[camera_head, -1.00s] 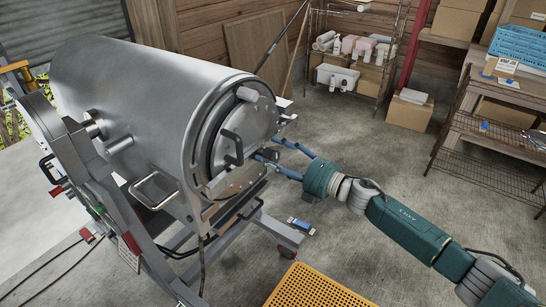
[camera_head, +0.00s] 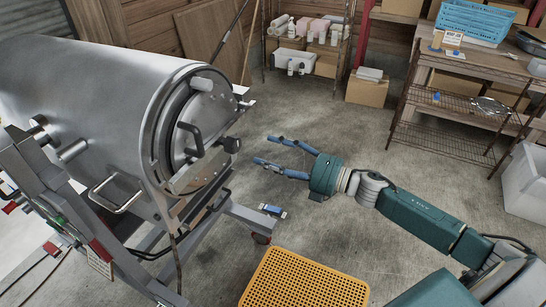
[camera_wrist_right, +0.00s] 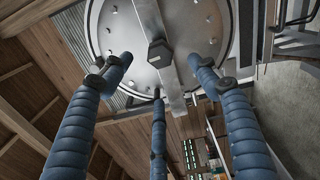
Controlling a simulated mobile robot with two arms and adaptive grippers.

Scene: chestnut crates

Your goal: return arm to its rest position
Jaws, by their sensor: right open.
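My right gripper (camera_head: 268,151) is open and empty. Its blue fingers point left, toward the round lid of the metal drum, and a gap shows between the fingertips and the lid in the head view. In the right wrist view its three blue fingers (camera_wrist_right: 155,85) are spread, with the lid (camera_wrist_right: 205,28) and its dark knob (camera_wrist_right: 159,52) beyond them. My right arm reaches in from the lower right over the floor. My left gripper is not in view.
A large metal drum (camera_head: 90,85) on a grey frame fills the left. A yellow perforated crate (camera_head: 305,283) stands in front at the bottom. A wire shelf (camera_head: 497,112) with a blue crate (camera_head: 475,22) is at the right. A white bin (camera_head: 527,180) sits beside it. Open concrete floor lies behind my arm.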

